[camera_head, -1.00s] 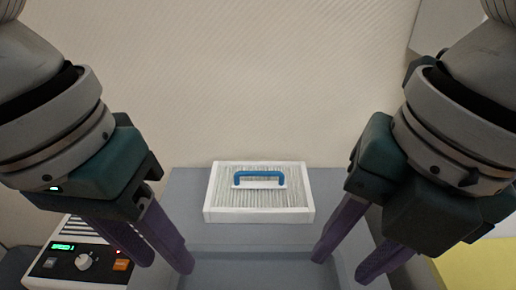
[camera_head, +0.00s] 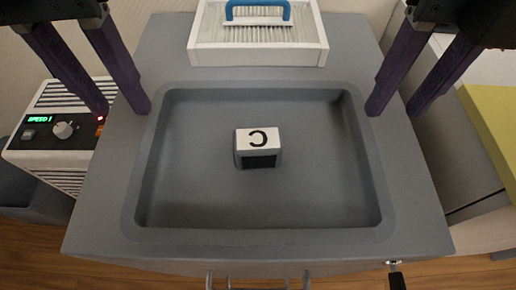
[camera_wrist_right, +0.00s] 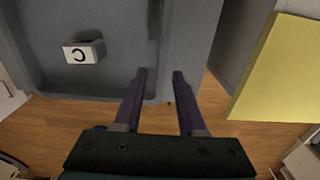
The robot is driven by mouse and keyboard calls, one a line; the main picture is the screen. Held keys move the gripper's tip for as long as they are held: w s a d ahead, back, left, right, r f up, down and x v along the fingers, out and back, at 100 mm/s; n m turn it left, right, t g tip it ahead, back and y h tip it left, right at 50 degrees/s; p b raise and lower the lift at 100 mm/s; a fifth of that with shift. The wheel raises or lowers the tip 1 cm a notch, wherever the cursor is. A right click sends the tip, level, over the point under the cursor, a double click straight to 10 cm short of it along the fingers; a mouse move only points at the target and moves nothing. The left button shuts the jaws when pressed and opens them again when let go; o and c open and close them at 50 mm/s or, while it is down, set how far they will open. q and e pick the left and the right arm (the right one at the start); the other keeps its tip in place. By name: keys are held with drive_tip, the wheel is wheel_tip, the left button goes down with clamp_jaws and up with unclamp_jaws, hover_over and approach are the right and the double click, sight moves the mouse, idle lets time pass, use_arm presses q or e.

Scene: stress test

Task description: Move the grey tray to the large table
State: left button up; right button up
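A grey piece with a wide rectangular recess (camera_head: 140,185) fills the middle of the head view; it is the only grey tray-like thing here. Whether it lifts off the grey unit below, I cannot tell. A small grey block (camera_head: 258,150) with a white top marked "C" lies in the recess. My left gripper (camera_head: 121,107) is open and empty near its left edge. My right gripper (camera_head: 395,110) is open near its right edge. In the right wrist view my right gripper (camera_wrist_right: 160,74) has its fingers apart beside the recess's wall.
A white ribbed box (camera_head: 258,57) with a blue handle stands at the back of the grey surface. A white device (camera_head: 58,130) with a knob and green display is at the left. A yellow surface (camera_head: 495,125) is at the right. Handles (camera_head: 257,283) show at the front.

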sight(149, 147)
use_arm(q)
wheel_tip(149, 147, down, 8)
drive_tip(key=shift+f, duration=0.25)
use_arm(e)
wheel_tip(149, 147, down, 8)
drive_tip(key=shift+f, duration=0.25)
use_arm(q)
clamp_jaws()
use_arm(e)
clamp_jaws()
use_arm(q)
drive_tip(key=shift+r, duration=0.1)
use_arm(e)
drive_tip(key=shift+r, duration=0.1)
idle(0.5)
